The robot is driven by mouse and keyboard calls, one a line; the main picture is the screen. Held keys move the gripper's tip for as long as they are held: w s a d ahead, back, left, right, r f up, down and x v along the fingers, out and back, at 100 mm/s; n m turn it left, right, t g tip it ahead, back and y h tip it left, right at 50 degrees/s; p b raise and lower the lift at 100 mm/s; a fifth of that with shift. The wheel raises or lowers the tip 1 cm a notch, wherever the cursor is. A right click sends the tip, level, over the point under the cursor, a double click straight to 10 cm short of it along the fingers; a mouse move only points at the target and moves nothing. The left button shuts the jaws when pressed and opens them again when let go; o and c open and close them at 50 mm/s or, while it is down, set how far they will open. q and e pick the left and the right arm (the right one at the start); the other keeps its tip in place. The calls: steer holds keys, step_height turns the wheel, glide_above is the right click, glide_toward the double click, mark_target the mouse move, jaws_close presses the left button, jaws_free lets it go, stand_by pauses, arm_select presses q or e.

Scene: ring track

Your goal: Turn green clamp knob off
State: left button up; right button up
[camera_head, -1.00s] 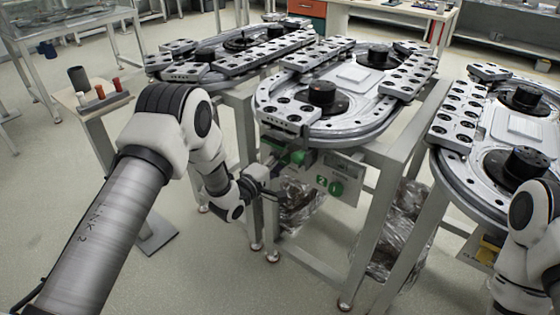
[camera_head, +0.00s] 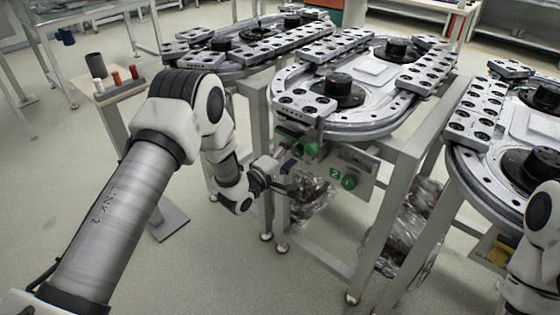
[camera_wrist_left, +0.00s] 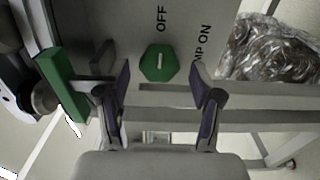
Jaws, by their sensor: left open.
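The green clamp knob (camera_wrist_left: 158,63) shows in the left wrist view as a faceted green disc with a short pale mark, on a grey panel (camera_wrist_left: 115,22). The word OFF stands above it; a partly hidden label ending in ON is to its right. My left gripper (camera_wrist_left: 160,72) is open, its two fingers on either side of the knob in the picture, with nothing held. Contact cannot be told. In the head view my left gripper (camera_head: 288,182) is beside the panel under the middle ring track (camera_head: 365,118). My right gripper is out of view.
A green block (camera_wrist_left: 65,85) is left of the knob in the wrist view. Table legs and crumpled clear plastic (camera_head: 408,232) stand below the track. Another ring track (camera_head: 525,125) is at the right. A small stand (camera_head: 118,98) with cylinders is at the left.

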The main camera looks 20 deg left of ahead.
arm_select(q)
steer(key=v, duration=1.1)
steer(key=shift+r, duration=0.1)
steer(key=s+d+f+m+g+y+p, duration=0.1)
steer(key=s+d+f+m+g+p, duration=0.1)
steer(key=s+f+g+p, duration=0.4)
steer(key=s+d+f+m+g+y+p, duration=0.15)
steer(key=s+p, duration=0.25)
steer(key=s, duration=0.4)
steer(key=s+a+f+m+g+y, duration=0.1)
steer(key=s+m+g, duration=0.3)
steer(key=s, duration=0.6)
steer(key=s+a+f+m+g+y, duration=0.2)
steer(key=s+m+g, duration=0.3)
steer(key=s, duration=0.5)
steer(key=shift+s+a+f+m+y, duration=0.2)
steer(key=shift+f+m+y, duration=0.15)
steer(key=shift+f+m, duration=0.45)
